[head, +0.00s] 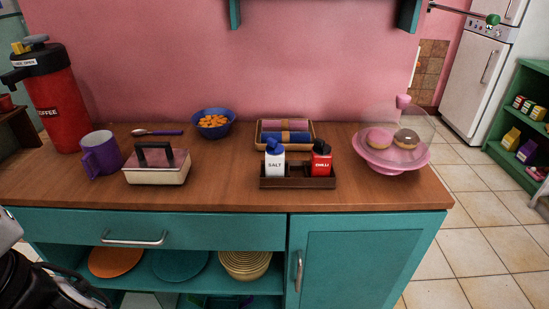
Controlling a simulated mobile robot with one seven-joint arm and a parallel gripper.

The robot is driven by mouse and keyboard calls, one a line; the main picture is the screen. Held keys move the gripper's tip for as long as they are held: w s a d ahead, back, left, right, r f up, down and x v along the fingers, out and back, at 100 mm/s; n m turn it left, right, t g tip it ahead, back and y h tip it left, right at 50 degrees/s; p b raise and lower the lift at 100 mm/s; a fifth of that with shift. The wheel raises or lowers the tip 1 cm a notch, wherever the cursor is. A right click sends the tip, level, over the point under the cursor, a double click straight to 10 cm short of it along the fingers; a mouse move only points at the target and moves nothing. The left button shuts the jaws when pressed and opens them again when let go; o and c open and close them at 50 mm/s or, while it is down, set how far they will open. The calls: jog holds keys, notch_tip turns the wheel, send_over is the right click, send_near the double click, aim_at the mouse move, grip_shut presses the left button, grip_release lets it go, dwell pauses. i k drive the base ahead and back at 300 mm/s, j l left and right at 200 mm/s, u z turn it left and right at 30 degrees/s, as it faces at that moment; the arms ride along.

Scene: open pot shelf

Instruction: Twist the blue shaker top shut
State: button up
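The salt shaker (274,164) has a white body with a SALT label and a blue top (273,146). It stands upright in the left part of a dark wooden caddy (298,183) on the counter in the head view. The blue top sits on the body, but the picture is too small to tell whether it is open or shut. The caddy's front wall hides the shaker's base. A red chilli shaker (321,164) with a black top stands to its right in the same caddy. My gripper cannot be made out; only part of my arm shows at the lower left.
Behind the caddy is a tray of rolled cloths (285,133). A domed pink cake stand (393,158) is to the right; a butter dish (157,166), purple mug (101,155) and blue bowl (213,124) are to the left. The counter front (225,195) is clear.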

aim_at(272, 143)
jog(key=j+z, duration=0.4)
jog(key=j, duration=0.45)
jog(key=i+j+z, duration=0.1)
jog(key=i, duration=0.25)
jog(key=i+j+z, duration=0.1)
jog(key=i+j, duration=0.15)
jog(key=i, duration=0.1)
